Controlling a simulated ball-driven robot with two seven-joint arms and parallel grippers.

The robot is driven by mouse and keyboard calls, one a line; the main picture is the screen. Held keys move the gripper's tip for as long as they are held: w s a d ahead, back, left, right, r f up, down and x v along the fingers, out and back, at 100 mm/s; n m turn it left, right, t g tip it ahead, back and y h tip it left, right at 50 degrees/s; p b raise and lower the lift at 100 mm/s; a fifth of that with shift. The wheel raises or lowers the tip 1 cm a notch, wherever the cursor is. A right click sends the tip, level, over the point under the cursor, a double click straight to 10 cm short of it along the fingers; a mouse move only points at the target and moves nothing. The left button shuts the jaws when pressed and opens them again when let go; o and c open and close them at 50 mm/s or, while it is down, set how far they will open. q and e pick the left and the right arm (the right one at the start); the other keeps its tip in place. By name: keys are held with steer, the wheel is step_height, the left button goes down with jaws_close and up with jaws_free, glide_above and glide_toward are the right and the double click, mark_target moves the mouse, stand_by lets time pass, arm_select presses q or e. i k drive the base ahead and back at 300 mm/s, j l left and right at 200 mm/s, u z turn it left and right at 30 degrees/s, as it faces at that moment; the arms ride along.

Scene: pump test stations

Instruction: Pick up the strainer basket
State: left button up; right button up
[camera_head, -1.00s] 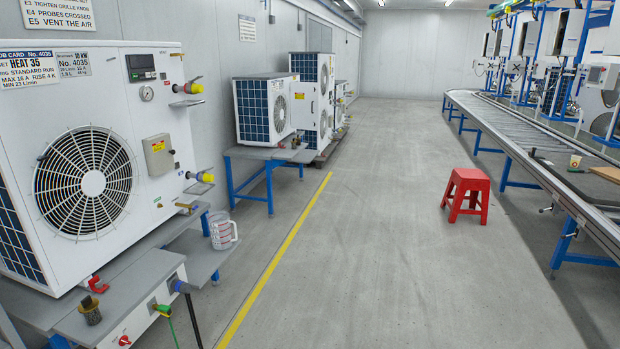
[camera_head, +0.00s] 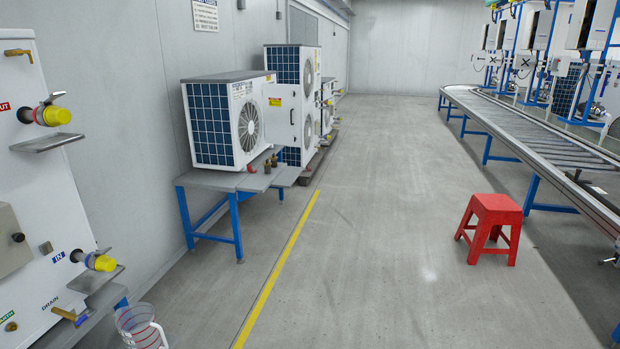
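I cannot pick out a strainer basket for certain in the head view. A few small brass-coloured and dark items (camera_head: 267,166) stand on the grey bench (camera_head: 212,180) in front of the white heat pump unit (camera_head: 245,120). They are too small to tell what they are. Neither of my grippers is in view.
A nearer white unit (camera_head: 40,200) with yellow-capped ports fills the left edge. A clear measuring jug (camera_head: 134,322) is at the bottom left. A red stool (camera_head: 491,225) stands right, beside the roller conveyor (camera_head: 530,130). The floor between is clear.

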mark_target(267, 165)
steer(key=i, duration=2.8)
